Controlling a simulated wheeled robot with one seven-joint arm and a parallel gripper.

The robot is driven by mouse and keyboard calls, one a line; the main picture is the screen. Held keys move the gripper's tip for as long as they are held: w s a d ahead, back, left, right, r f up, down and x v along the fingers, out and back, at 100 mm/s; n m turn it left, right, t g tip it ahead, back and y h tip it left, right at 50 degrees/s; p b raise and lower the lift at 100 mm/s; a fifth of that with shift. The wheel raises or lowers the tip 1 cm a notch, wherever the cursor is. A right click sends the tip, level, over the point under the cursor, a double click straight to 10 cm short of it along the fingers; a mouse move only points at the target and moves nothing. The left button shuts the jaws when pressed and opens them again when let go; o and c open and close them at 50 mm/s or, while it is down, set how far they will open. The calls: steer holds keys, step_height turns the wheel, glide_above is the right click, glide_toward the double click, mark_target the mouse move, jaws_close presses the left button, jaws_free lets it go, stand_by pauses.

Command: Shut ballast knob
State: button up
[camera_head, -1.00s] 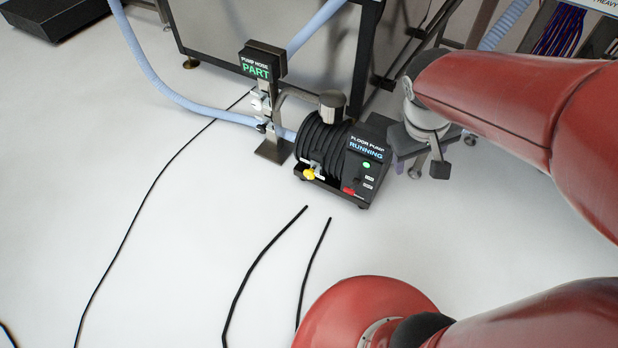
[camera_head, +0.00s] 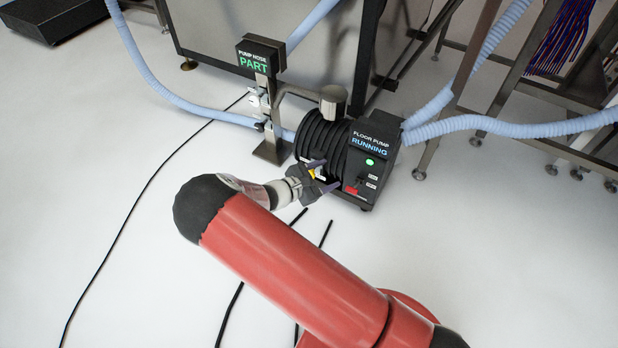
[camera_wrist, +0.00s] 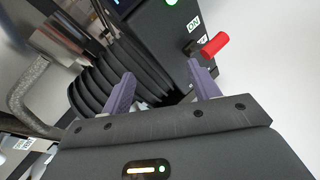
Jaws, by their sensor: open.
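The floor pump (camera_head: 335,138) is a black ribbed machine on the floor; its panel reads RUNNING with a green light. In the wrist view, the purple fingers of my gripper (camera_wrist: 161,72) are spread in front of the black ribs (camera_wrist: 112,75). The knob cannot be made out there, so I cannot tell whether the fingers touch it.
A red switch lever (camera_head: 351,190) is on the pump's front just right of my gripper; it also shows in the wrist view (camera_wrist: 214,45). The pump hose post (camera_head: 270,105) reads PART. Blue hoses (camera_head: 480,124) run behind. Black cables (camera_head: 130,230) lie on the pale floor.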

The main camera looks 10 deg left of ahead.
steer(key=a+f+n+t+y+b, duration=0.1)
steer(key=a+f+n+t+y, duration=0.3)
steer(key=a+f+n+t, duration=0.35)
steer(key=shift+n+g, duration=0.55)
steer(key=shift+g, duration=0.1)
steer(key=w, duration=0.2)
steer(key=w+d+f+b, duration=0.1)
steer(key=w, duration=0.1)
steer(key=w+d, duration=0.1)
steer(key=w, duration=0.1)
steer(key=shift+w+f+b, duration=0.3)
steer(key=shift+w+f, duration=0.05)
steer(key=shift+w, duration=0.05)
steer(key=c, duration=1)
